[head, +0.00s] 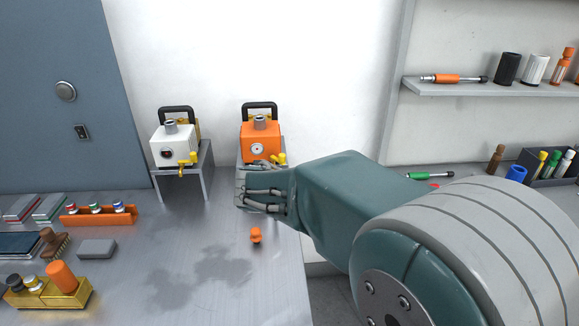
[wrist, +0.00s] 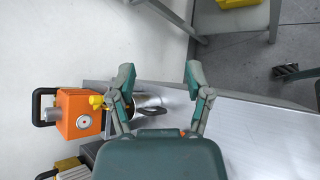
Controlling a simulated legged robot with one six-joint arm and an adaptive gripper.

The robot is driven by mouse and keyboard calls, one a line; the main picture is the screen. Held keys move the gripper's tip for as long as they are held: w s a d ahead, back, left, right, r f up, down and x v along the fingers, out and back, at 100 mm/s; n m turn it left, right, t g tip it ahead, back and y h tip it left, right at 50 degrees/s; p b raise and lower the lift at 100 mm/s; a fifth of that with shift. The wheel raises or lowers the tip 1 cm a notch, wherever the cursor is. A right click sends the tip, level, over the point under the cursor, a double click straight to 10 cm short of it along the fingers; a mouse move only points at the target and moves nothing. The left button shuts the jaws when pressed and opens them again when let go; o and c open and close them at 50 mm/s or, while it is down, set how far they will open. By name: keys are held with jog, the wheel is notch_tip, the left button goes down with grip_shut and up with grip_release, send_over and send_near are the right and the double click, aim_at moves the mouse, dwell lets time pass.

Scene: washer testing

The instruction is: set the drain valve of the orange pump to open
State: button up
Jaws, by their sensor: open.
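The orange pump (head: 260,138) has a black top handle and stands on a grey stand at the back of the metal table. Its yellow drain valve (head: 282,158) is low on its right front, partly behind my arm. The pump (wrist: 75,112) and yellow valve (wrist: 96,100) also show at left in the wrist view. My gripper (head: 243,190) is open and empty, in front of and below the pump. In the wrist view my gripper (wrist: 159,73) has its fingers wide apart, the left one just right of the valve. I cannot tell the valve handle's exact setting.
A white pump (head: 171,149) with a yellow valve stands to the left. A shiny metal vessel (wrist: 150,101) lies partly behind my left finger. A small orange object (head: 256,235) is on the table. An orange rack (head: 98,217) stands at left. The table's front middle is clear.

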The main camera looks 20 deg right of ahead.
jog(key=w+a+f+n+t+h, duration=0.2)
jog(key=w+a+n+t, duration=0.15)
jog(key=w+n, duration=0.5)
jog(key=n+t, duration=0.4)
jog(key=n, duration=0.1)
send_near(280, 158)
jog(key=x, duration=1.1)
jog(key=shift+m, duration=0.25)
